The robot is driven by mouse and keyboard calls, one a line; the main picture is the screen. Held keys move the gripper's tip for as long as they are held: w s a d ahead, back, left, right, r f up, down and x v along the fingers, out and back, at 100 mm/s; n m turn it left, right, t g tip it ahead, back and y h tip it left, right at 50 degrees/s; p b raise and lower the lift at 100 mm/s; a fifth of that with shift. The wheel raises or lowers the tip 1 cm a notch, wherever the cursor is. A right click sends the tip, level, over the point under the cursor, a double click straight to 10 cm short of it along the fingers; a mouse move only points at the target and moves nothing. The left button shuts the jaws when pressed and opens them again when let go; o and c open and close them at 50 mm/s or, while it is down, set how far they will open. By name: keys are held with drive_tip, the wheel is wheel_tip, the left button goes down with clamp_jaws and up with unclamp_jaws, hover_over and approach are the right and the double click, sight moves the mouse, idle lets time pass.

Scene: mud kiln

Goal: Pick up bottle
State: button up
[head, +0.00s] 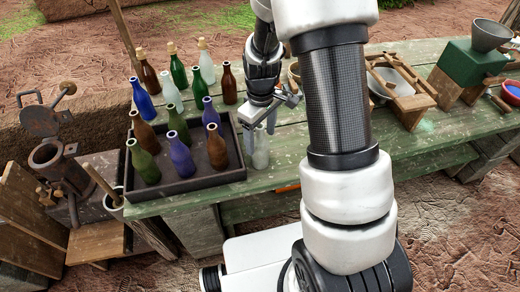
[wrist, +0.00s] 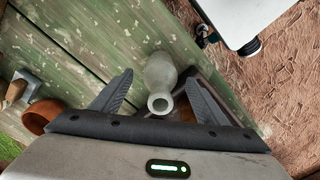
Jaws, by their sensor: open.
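A pale, clear glass bottle (head: 261,150) stands upright on the green plank table (head: 290,172), just right of the dark tray. In the wrist view, the bottle (wrist: 160,74) is seen from above with its mouth towards me. My gripper (head: 259,128) is above and around the top of this bottle, pointing down. Its two fingers (wrist: 158,86) are apart, one on each side of the bottle, with gaps between. In the head view the fingers partly hide the bottle's upper part.
A dark tray (head: 185,187) holds several brown, green and blue bottles close left of my gripper. More bottles, such as a blue one (head: 142,100), stand behind it. A green grinder (head: 470,65) and wooden frame (head: 405,100) stand at the right.

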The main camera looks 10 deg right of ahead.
drive_tip(key=shift+a+f, duration=0.1)
drive_tip(key=shift+f, duration=1.45)
drive_tip(key=shift+c, duration=0.4)
drive_tip(key=shift+r, duration=0.15)
drive_tip(key=c, duration=1.2)
